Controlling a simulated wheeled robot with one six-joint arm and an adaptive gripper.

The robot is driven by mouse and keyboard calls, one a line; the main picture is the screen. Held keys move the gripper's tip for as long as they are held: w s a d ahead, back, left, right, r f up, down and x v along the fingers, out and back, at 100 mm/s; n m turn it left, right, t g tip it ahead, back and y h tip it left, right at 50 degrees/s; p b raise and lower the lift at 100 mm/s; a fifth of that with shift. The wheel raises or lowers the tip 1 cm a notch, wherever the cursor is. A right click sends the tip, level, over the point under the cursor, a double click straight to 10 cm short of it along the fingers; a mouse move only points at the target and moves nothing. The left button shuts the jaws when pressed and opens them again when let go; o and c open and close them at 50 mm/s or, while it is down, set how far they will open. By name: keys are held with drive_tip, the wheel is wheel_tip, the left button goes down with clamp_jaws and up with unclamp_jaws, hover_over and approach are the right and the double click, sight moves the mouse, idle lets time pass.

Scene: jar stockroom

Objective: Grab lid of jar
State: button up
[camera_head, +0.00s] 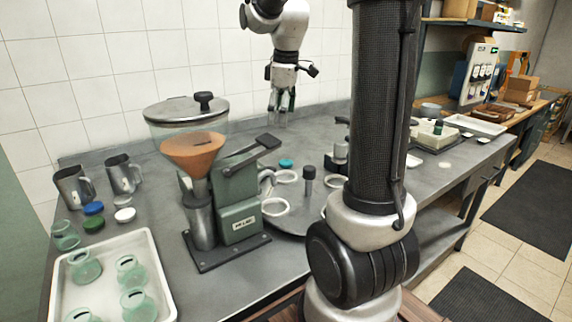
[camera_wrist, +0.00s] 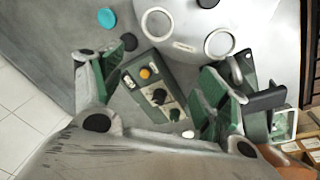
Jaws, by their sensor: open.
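Round lid-like discs in blue (camera_head: 93,208), dark green (camera_head: 93,224) and white (camera_head: 125,215) lie on the counter at the left in the head view. A teal disc (camera_head: 286,163) lies farther back near the round grey plate; a teal disc also shows at the top left of the wrist view (camera_wrist: 107,17). Several pale green glass jars, one of them (camera_head: 130,270), stand at the front left, most in a white tray (camera_head: 57,292). My gripper (camera_head: 283,122) hangs open and empty above the back of the counter, pointing down. In the wrist view its fingers (camera_wrist: 160,82) are spread apart.
A green grinder (camera_head: 240,218) with a glass hopper stands between the jars and my arm. Two metal jugs (camera_head: 122,174) are at the left. A control box (camera_wrist: 152,88) with an orange button lies below my fingers. The round plate (camera_head: 300,220) carries white rings.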

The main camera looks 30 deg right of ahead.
drive_tip(key=w+d+f+n+g, duration=0.1)
drive_tip(key=w+d+f+n, duration=0.4)
drive_tip(key=w+d+f, duration=0.45)
drive_tip(key=n+g, duration=0.1)
drive_tip(key=n, duration=0.1)
approach(286, 162)
drive_tip(key=shift+s+d, duration=0.1)
drive_tip(key=shift+s, duration=0.05)
drive_tip(key=f, duration=0.3)
drive_tip(key=shift+d+f+n, duration=0.2)
drive_tip(key=shift+f+n, duration=0.1)
drive_tip(key=f, duration=0.5)
drive_tip(key=shift+w, duration=0.35)
drive_tip(key=c, duration=0.8)
